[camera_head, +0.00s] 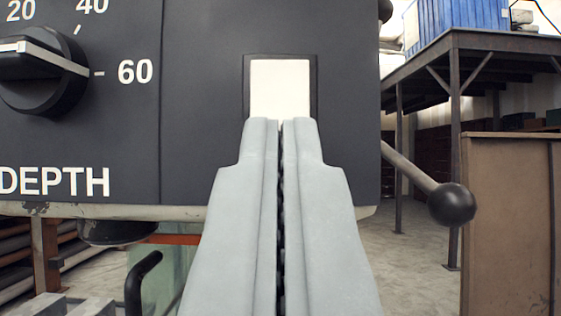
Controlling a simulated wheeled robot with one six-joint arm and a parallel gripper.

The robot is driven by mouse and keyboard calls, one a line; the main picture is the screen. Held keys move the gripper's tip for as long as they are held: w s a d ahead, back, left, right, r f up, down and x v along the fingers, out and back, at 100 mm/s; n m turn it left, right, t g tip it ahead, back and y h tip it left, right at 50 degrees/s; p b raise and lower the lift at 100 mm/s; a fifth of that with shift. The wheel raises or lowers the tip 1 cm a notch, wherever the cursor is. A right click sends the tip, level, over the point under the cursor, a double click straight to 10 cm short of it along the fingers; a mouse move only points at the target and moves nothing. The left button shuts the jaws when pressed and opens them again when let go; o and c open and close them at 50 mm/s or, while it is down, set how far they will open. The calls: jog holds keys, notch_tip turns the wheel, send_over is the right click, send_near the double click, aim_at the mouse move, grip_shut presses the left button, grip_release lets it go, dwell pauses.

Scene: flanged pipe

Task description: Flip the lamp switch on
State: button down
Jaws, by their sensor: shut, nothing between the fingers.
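The lamp switch (280,86) is a white rectangular rocker in a dark frame, set in the right part of the dark grey machine panel (205,100). My gripper (281,124) is shut and empty. Its fingertips are right in front of the lower part of the switch and hide its bottom edge. I cannot tell whether the fingertips touch the switch. No on or off marking shows on it.
A black depth knob (45,70) with a number scale is at the left of the panel. A lever with a black ball (451,204) sticks out at the right. A brown cabinet (505,225) stands further right.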

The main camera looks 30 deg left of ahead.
jog(key=shift+w+a, duration=0.2)
jog(key=shift+w, duration=0.05)
jog(key=shift+w+a+f, duration=0.1)
jog(key=shift+w+a, duration=0.05)
jog(key=shift+w, duration=0.05)
dwell(0.4)
